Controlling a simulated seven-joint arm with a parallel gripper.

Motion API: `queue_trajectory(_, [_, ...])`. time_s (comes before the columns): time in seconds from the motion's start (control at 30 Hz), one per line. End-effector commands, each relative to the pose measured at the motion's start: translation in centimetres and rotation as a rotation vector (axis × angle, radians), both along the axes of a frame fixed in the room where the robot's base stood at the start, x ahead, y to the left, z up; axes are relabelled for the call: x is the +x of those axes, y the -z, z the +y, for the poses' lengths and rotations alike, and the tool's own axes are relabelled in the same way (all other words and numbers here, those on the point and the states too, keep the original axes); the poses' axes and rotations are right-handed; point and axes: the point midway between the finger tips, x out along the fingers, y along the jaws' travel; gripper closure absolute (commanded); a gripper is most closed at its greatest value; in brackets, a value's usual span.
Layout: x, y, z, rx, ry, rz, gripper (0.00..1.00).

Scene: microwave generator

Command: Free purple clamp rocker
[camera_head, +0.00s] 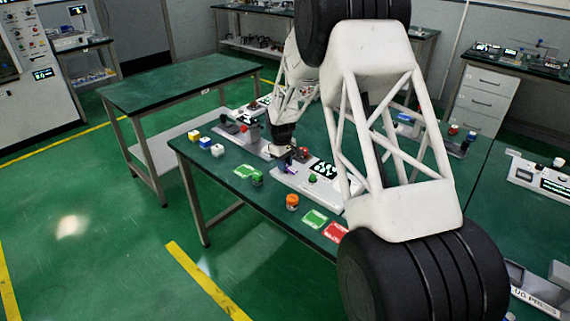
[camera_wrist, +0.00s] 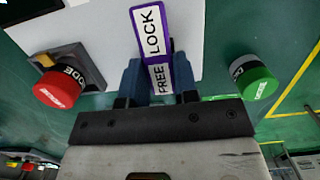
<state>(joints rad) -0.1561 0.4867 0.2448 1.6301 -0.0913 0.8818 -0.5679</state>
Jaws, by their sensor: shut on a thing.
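The purple clamp rocker (camera_wrist: 167,46) stands in the middle of the wrist view, with a white LOCK label on its far part and a white FREE label on its near part. My gripper (camera_wrist: 160,84) has its blue fingers on both sides of the FREE end and is shut on the rocker there. In the head view my gripper (camera_head: 283,150) is low over the green table, by the white machine panel. The rocker is a small purple spot (camera_head: 289,169) there, mostly hidden by the gripper.
In the wrist view a red knob (camera_wrist: 60,90) labelled MODE is at left and a green button (camera_wrist: 257,82) at right.

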Motion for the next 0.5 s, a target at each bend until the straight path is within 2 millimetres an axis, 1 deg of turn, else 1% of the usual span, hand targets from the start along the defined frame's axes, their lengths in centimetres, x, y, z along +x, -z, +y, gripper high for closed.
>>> queue_trajectory(0.2, [0.15, 0.21, 0.22, -0.07, -0.001, 0.069, 0.96])
queue_trajectory(0.5, [0.15, 0.17, 0.18, -0.081, 0.0, 0.078, 0.96])
